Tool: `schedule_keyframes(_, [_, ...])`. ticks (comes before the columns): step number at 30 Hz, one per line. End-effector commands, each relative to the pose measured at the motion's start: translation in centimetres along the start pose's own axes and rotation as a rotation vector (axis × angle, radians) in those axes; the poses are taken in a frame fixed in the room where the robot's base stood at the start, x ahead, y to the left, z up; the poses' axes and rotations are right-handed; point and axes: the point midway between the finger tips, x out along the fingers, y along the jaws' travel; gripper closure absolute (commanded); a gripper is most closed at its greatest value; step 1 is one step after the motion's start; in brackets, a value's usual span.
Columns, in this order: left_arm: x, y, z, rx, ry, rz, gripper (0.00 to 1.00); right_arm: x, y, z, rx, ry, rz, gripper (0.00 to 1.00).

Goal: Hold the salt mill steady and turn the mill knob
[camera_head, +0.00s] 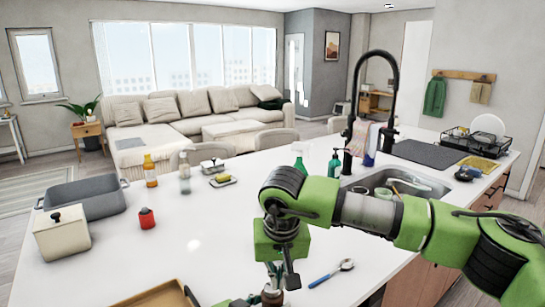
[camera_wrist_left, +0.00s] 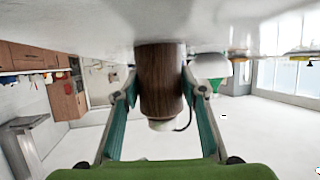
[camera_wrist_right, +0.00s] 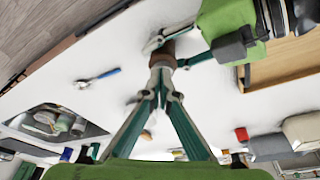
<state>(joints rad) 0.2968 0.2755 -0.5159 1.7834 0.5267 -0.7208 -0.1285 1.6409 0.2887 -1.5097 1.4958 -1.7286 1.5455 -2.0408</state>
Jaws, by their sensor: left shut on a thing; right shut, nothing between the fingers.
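The salt mill, a dark wooden cylinder (camera_wrist_left: 160,75), stands on the white counter, with a pale top end (camera_wrist_left: 165,125). My left gripper (camera_wrist_left: 158,95) is shut on the mill's body, one finger on each side. In the head view the mill (camera_head: 271,298) is cut off at the bottom edge and mostly hidden by my right gripper (camera_head: 274,278). In the right wrist view, my right gripper (camera_wrist_right: 161,97) is shut and empty, its fingertips close to the mill's top (camera_wrist_right: 162,62). I cannot tell whether they touch the knob.
A spoon with a blue handle (camera_head: 331,273) lies right of the mill. A wooden tray (camera_head: 160,296) lies to the left. A red-capped jar (camera_head: 146,218), a white canister (camera_head: 62,233) and a grey roasting pan (camera_head: 92,195) stand farther left. The sink (camera_head: 400,185) is at right. The middle counter is clear.

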Motion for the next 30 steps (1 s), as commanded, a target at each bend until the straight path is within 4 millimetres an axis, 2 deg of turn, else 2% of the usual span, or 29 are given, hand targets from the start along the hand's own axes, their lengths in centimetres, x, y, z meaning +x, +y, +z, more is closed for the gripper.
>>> schedule_keyframes(6, [0.0,0.0,0.1,0.0,-0.003,-0.001,0.88,2.8,0.0,0.7,0.0,-0.001,0.0,1.0])
schedule_keyframes(12, [0.0,0.0,0.1,0.0,-0.002,-0.001,0.88,4.2,0.0,1.1,0.0,0.0,0.0,1.0])
schedule_keyframes(30, [0.0,0.0,0.1,0.0,-0.002,0.0,0.88,4.5,0.0,1.1,0.0,0.0,0.0,1.0])
